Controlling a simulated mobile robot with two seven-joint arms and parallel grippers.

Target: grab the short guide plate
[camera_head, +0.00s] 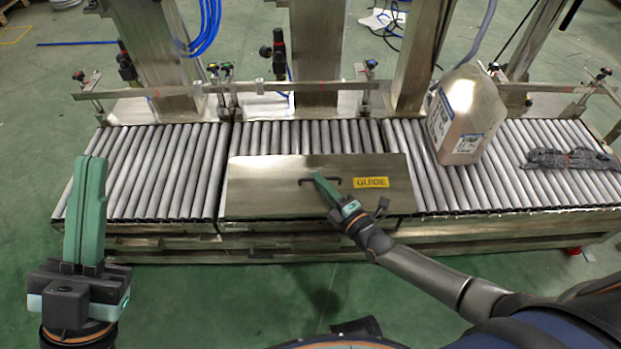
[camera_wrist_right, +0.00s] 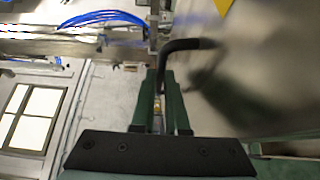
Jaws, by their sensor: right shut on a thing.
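The guide plate (camera_head: 262,190) is a flat, shiny metal plate with a yellow GUIDE label (camera_head: 371,182) and a black bar handle (camera_head: 305,181). It lies across the conveyor rollers at the middle. My right gripper (camera_head: 322,182) is at the handle, shut on it. In the right wrist view the black handle (camera_wrist_right: 183,45) runs down between the green fingers (camera_wrist_right: 160,95), and the plate (camera_wrist_right: 262,85) fills the right side, blurred. My left gripper (camera_head: 88,185) is raised at the left, away from the plate. Its green fingers overlap in the picture, so its opening is unclear.
A jug with labels (camera_head: 466,112) stands on the rollers right of the plate. A grey cloth-like bundle (camera_head: 570,160) lies further right. A metal rail (camera_head: 170,92) with posts runs along the back. Bare rollers (camera_head: 150,170) lie left of the plate.

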